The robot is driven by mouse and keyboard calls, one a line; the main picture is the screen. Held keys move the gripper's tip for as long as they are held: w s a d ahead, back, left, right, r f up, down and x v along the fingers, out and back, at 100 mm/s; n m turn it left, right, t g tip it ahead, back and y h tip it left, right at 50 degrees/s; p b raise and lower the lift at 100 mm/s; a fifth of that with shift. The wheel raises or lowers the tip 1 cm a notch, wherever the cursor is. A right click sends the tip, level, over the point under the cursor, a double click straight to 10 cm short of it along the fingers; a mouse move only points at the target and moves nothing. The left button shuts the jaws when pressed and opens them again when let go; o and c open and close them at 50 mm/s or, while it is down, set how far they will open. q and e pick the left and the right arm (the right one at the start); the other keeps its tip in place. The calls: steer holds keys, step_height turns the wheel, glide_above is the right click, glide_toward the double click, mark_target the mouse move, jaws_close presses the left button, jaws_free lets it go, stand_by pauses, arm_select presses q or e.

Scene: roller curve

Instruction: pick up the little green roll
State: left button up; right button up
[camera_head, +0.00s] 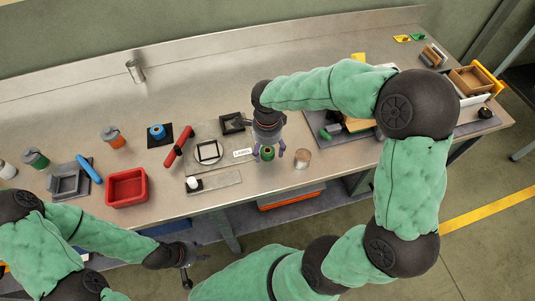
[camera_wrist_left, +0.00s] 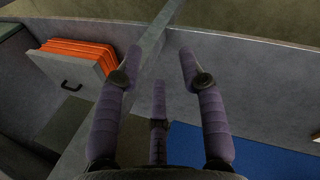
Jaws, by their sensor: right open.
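A small green roll (camera_head: 267,154) with a reddish-brown middle is near the table's front edge. My right gripper (camera_head: 268,149) is above it with purple fingers open on either side of it; I cannot tell whether they touch it. The gripper hides part of the roll. My left gripper (camera_head: 187,262) is low in front of the table, away from the roll. In the left wrist view its fingers (camera_wrist_left: 160,70) are spread and empty.
A labelled plate (camera_head: 243,153) and a red-handled tool (camera_head: 178,146) are to the left. A red bin (camera_head: 126,187) is further left. A green piece (camera_head: 330,131) lies on the right-hand tray, partly behind my right arm.

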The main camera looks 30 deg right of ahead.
steer(key=shift+f, duration=0.4)
steer(key=c, duration=1.2)
steer(key=shift+r, duration=0.15)
